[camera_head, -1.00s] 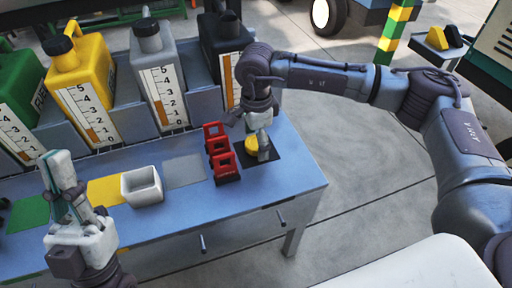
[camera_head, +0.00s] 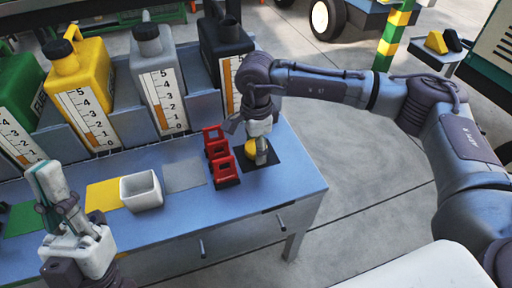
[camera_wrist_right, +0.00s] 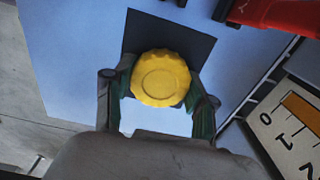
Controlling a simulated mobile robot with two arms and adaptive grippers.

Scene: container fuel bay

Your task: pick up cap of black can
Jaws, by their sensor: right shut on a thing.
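A yellow ridged cap (camera_head: 251,148) is at the black mat (camera_head: 270,158) on the right part of the blue table. In the right wrist view the cap (camera_wrist_right: 160,78) sits between the two green-padded fingers of my right gripper (camera_wrist_right: 163,92), which is shut on it. My right gripper (camera_head: 258,152) points down over the mat in the head view. Whether the cap touches the mat is hard to tell. The black can (camera_head: 222,45) stands behind at the table's back. My left gripper (camera_head: 45,175) is raised over the table's left front; its finger gap is unclear.
Red stacked holders (camera_head: 220,160) stand just left of the black mat. A white open box (camera_head: 142,190) sits by the yellow mat (camera_head: 103,194). The grey mat (camera_head: 184,174) is bare. Grey (camera_head: 157,80), yellow (camera_head: 88,90) and green (camera_head: 22,105) cans line the back.

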